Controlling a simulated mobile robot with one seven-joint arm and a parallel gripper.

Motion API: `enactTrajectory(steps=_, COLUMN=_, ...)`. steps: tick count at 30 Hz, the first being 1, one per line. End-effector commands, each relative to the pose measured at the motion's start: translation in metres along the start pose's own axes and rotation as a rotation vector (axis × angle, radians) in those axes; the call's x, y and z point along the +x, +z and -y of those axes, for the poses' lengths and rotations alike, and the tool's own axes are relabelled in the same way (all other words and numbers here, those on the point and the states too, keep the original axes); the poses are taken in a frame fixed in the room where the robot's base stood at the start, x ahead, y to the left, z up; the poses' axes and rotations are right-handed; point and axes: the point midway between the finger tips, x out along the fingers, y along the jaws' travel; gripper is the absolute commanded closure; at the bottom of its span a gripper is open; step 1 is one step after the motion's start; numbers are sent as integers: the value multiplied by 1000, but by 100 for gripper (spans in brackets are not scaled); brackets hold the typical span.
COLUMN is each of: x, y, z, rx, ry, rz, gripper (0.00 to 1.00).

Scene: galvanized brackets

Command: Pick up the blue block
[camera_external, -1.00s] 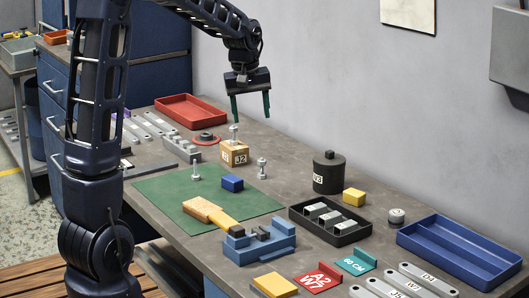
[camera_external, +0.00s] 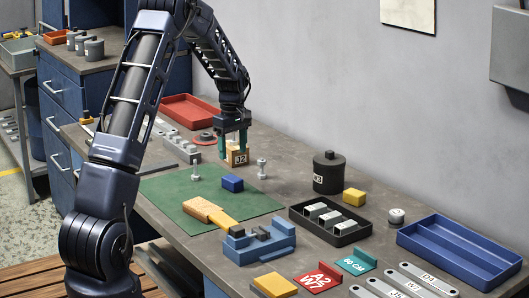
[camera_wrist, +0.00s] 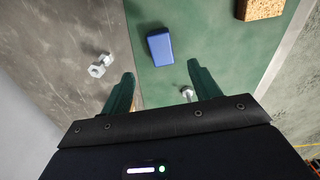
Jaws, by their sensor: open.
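The blue block (camera_external: 232,183) lies on the green mat (camera_external: 165,190) near the mat's right edge. In the wrist view the blue block (camera_wrist: 159,46) shows ahead of and between my fingertips, with nothing touching it. My gripper (camera_external: 233,147) points down with two green fingers, open. In the external view it overlaps the wooden block marked 32 (camera_external: 238,158), behind the blue block; contact with that wooden block cannot be told. In the wrist view my gripper (camera_wrist: 162,78) has nothing visible between its fingers.
A black tray (camera_external: 330,222) and black cylinder (camera_external: 328,172) stand to the right.

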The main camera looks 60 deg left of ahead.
Motion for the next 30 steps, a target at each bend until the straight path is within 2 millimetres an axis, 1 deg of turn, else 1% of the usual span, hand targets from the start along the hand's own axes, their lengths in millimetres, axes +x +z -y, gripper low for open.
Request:
enactTrajectory(steps=9, x=42, y=0, z=1, rx=0, ry=-2, rz=1, gripper=38)
enactTrajectory(steps=12, x=50, y=1, z=1, rx=1, ry=-1, rz=2, gripper=38)
enactTrajectory(steps=17, x=58, y=0, z=1, rx=1, ry=-1, rz=1, gripper=38)
enactTrajectory(steps=20, x=69, y=-2, z=2, rx=0, ry=-2, rz=1, gripper=38)
enactTrajectory(steps=25, x=93, y=-3, z=2, rx=2, ry=-2, rz=2, gripper=38)
enactTrajectory(steps=27, x=100, y=-3, z=2, rx=2, ry=-1, rz=1, gripper=38)
enactTrajectory(steps=30, x=103, y=-3, z=2, rx=2, ry=0, rz=0, gripper=38)
